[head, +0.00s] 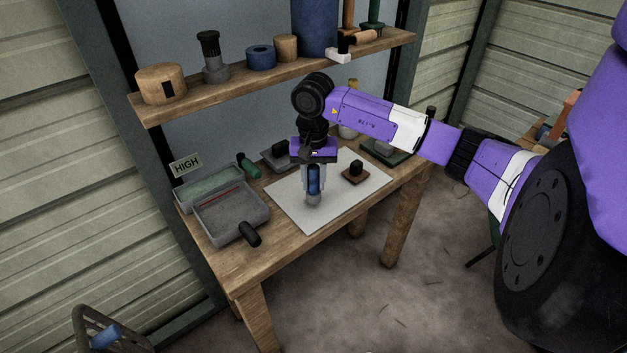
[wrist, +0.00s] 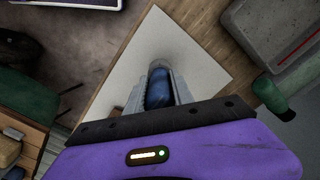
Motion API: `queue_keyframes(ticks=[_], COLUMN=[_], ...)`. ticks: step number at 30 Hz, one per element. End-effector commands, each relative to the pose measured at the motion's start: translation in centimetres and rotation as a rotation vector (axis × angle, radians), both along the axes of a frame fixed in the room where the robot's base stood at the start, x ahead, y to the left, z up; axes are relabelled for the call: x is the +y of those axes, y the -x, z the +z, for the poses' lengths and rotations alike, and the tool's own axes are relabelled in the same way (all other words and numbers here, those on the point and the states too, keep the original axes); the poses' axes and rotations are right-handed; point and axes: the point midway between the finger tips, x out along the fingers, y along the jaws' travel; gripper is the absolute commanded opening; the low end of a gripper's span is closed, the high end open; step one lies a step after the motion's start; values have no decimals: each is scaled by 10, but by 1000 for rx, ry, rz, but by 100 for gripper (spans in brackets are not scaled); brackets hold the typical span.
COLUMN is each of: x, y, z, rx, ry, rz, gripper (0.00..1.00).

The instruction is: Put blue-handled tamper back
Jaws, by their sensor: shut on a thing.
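My gripper (head: 314,178) is shut on the blue-handled tamper (head: 314,187). The tamper is held about upright, with its blue handle between the fingers and its pale metal end downward, over the white sheet (head: 286,204) on the bench. I cannot tell whether the end touches the sheet. In the wrist view, the blue handle (wrist: 158,88) shows between the two grey fingers of my gripper (wrist: 156,92), above the white sheet (wrist: 205,75). Part of the handle is hidden by the fingers.
A grey tray (head: 262,214) with a black-handled tool (head: 250,234) and a green tray (head: 196,190) stand left. A green-handled tool (head: 248,166) lies behind. A brown block with a black knob (head: 356,170) sits right on the sheet. The shelf (head: 225,81) overhangs behind.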

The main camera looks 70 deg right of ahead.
Motion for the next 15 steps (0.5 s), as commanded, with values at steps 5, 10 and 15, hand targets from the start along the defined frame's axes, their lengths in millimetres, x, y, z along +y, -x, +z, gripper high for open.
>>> queue_keyframes(ticks=[5, 10, 15], x=[-1, 0, 0], y=[0, 0, 0], z=[-10, -9, -10], rx=[0, -1, -1], ry=[1, 1, 1], rz=[0, 0, 0], gripper=[0, 0, 0])
